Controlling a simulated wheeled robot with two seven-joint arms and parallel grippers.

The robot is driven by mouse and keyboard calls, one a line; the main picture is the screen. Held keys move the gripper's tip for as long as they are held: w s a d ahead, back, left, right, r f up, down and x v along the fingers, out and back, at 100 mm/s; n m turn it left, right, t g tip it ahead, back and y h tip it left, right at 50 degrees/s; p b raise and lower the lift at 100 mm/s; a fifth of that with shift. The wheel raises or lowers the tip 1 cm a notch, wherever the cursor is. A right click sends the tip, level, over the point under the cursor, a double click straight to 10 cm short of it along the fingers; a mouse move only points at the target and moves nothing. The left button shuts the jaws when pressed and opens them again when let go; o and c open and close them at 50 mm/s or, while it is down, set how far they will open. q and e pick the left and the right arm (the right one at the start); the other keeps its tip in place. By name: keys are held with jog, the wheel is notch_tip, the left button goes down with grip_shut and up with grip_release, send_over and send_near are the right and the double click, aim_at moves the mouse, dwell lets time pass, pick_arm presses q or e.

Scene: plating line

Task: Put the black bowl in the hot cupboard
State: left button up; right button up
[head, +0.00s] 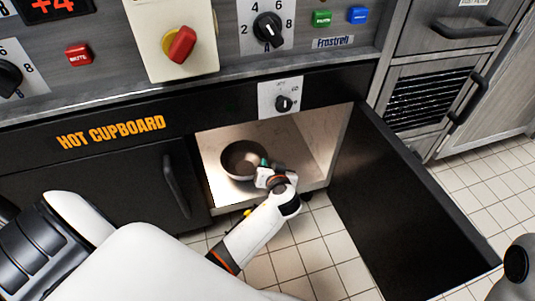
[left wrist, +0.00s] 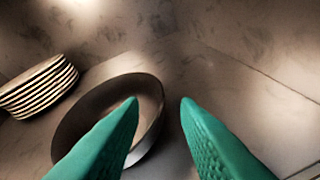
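The black bowl (head: 238,165) sits upright on the floor of the open hot cupboard (head: 318,150), towards the left of the opening. My left gripper (head: 264,164) reaches in through the opening at the bowl's right side. In the left wrist view its two green fingers (left wrist: 159,103) are apart. The left finger overlaps the bowl (left wrist: 92,104) and the right finger lies outside it, so the right rim shows between them. Nothing is gripped; whether a finger touches the rim I cannot tell. My right gripper is out of view.
The cupboard's black door (head: 400,200) stands open on the right. A closed door with a handle (head: 177,187) is on the left. A stack of plates (left wrist: 40,88) stands left of the bowl inside. A control panel with knobs (head: 268,28) is above.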

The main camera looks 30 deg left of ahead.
pick_arm(q)
jog(key=shift+p+v, duration=0.75)
jog(key=shift+v, duration=1.95)
